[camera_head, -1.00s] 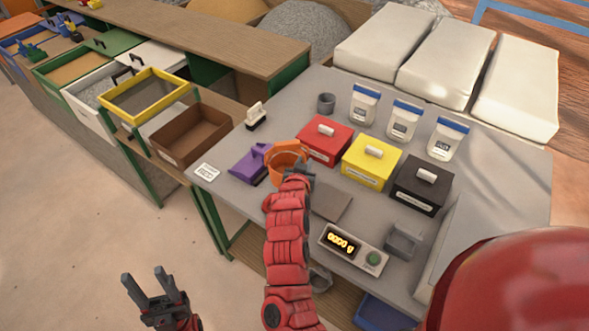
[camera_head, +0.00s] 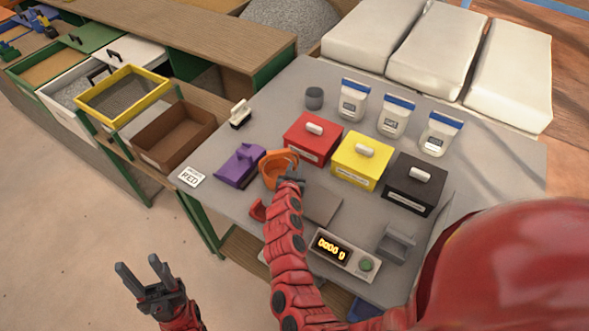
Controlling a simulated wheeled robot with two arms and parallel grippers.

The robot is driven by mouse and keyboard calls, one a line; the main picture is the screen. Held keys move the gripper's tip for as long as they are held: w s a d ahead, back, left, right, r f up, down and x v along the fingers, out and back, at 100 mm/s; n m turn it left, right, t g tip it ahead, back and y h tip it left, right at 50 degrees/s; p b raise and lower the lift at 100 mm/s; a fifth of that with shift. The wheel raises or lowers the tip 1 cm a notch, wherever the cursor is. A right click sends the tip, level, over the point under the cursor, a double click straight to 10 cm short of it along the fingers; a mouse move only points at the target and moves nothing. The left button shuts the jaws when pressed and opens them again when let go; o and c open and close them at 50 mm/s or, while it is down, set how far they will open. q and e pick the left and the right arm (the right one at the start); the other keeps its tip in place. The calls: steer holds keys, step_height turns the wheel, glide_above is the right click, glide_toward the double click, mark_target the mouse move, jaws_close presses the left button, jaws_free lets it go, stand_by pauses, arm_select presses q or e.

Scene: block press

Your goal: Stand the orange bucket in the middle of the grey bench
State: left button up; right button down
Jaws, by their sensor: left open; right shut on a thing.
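The orange bucket (camera_head: 270,173) is on or just above the grey bench (camera_head: 236,209), between the purple scoop-like object and the red box. I cannot tell whether its base touches the bench. My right gripper (camera_head: 289,176) is shut on the bucket at its near right side; the fingertips are partly hidden by the wrist. My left gripper (camera_head: 146,273) is open and empty, low over the floor to the left of the bench.
A purple object (camera_head: 238,166) lies left of the bucket. Red (camera_head: 312,142), yellow (camera_head: 361,162) and black (camera_head: 413,184) boxes stand to its right. A scale display (camera_head: 346,255) and a flat grey plate (camera_head: 322,205) are nearer. A label card (camera_head: 192,177) lies at the left corner.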

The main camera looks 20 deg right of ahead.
steer(key=shift+s+f, duration=0.1)
steer(key=shift+f, duration=0.1)
steer(key=c, duration=0.7)
jaws_free()
